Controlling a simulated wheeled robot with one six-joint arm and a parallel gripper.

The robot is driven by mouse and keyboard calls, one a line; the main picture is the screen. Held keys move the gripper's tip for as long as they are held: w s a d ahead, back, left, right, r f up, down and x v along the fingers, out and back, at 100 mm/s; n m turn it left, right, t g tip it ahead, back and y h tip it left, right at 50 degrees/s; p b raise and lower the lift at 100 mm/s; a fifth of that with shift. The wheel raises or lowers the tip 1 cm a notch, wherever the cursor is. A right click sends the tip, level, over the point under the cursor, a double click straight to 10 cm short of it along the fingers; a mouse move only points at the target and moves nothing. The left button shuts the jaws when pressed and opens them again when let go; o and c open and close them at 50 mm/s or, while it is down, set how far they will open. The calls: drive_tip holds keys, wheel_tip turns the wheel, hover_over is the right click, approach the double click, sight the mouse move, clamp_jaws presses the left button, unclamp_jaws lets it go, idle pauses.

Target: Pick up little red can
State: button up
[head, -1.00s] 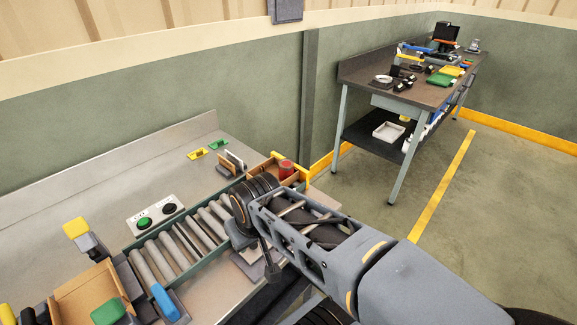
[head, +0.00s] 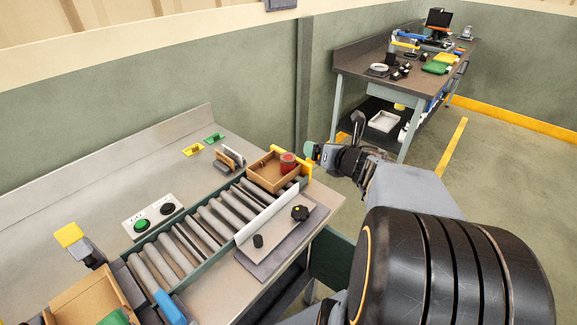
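The little red can (head: 287,164) stands in a shallow tan wooden tray (head: 262,185) at the far end of the roller conveyor. It is near the tray's right corner, beside a yellow bracket. My gripper (head: 328,148) is to the right of the can, beyond the bench end, apart from the can as far as this view shows. A dark upright finger-like part and a green-tipped part show at its end. Whether the jaws are open is not clear.
The roller conveyor (head: 188,228) runs along the bench (head: 150,170), with a white guide plate (head: 268,216) beside it. A button box (head: 153,217) stands left of the rollers. Another wooden tray (head: 88,298) is at lower left. A second workbench (head: 375,58) stands behind.

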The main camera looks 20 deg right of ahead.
sight(288, 157)
drive_tip(key=w+a+f+n+y, duration=0.1)
drive_tip(key=w+f+n, duration=0.1)
drive_tip(key=w, duration=0.1)
drive_tip(key=w+a+f+n+g+y, duration=0.1)
drive_tip(key=w+a+f+n, duration=0.1)
drive_tip(key=w+f, duration=0.1)
drive_tip(key=w+a+f+n+y+p, duration=0.1)
drive_tip(key=w+a+f+n, duration=0.1)
drive_tip(key=w+n, duration=0.1)
drive_tip(key=shift+a+f+y, duration=0.25)
drive_tip(key=shift+y, duration=0.05)
idle(0.4)
drive_tip(key=c, duration=1.1)
drive_tip(key=shift+r, duration=0.1)
